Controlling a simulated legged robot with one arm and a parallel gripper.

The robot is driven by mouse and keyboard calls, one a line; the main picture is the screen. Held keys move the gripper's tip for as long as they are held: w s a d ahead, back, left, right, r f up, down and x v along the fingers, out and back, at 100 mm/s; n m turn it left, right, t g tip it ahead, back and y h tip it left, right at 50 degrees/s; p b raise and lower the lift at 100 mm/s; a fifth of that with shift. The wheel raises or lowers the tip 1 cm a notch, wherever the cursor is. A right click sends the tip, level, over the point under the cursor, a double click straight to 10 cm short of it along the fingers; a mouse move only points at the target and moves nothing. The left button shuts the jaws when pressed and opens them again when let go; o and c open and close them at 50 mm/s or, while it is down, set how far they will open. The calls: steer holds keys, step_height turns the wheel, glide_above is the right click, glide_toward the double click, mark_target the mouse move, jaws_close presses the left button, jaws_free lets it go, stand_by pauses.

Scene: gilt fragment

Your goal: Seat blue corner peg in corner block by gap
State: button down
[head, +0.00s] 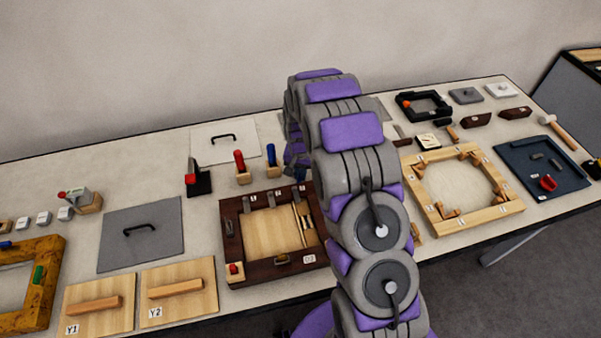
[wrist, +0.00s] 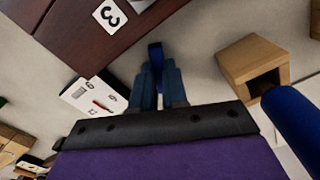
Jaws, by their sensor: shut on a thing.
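In the wrist view my gripper (wrist: 156,75) is shut on a small blue peg (wrist: 155,53), whose end shows between the fingertips. The peg is beside a dark brown wooden frame (wrist: 65,30) marked 3. I cannot tell whether its lower end touches anything. In the head view my gripper (head: 298,165) is mostly hidden by my arm, behind the dark frame (head: 230,240). That frame has a light wood panel, metal clips and a small corner block with a red top (head: 234,270). I cannot make out a corner block by a gap for certain.
A blue-handled tool (head: 271,155) in a wooden stand is close to my gripper; its handle (wrist: 295,125) and stand (wrist: 250,62) show at the right of the wrist view. A red-handled one (head: 239,160) stands beside it. A light wood frame (head: 430,220) is to the right.

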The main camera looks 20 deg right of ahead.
steer(key=shift+a, duration=0.2)
steer(key=c, duration=1.5)
jaws_free()
steer(key=shift+f, duration=0.1)
steer(key=o, duration=0.4)
steer(key=shift+d, duration=0.25)
steer(key=shift+c, duration=0.2)
